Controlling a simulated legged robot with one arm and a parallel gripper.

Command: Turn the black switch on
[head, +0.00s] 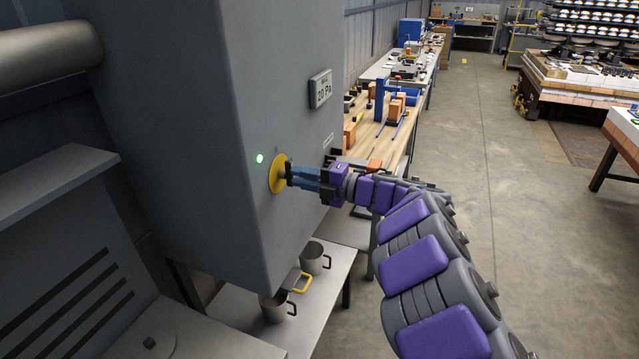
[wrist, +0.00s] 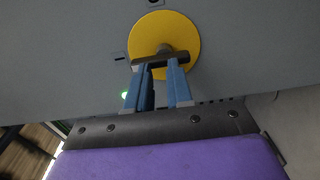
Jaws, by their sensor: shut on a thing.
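The switch is a dark knob on a round yellow plate (head: 277,174), mounted on the face of a grey cabinet (head: 190,110). In the wrist view the yellow plate (wrist: 185,35) is at the top centre, with the dark bar-shaped black switch (wrist: 161,58) across its lower part. My gripper (head: 291,174) reaches the switch from the right, its blue fingers closed on it. In the wrist view my gripper (wrist: 160,66) has its fingertips at the bar, which lies nearly level. The fingers partly hide the knob.
A green light (head: 260,159) glows left of the plate. A display (head: 320,88) reading about 20 Pa is above right. Metal mugs (head: 314,258) stand on a low table below.

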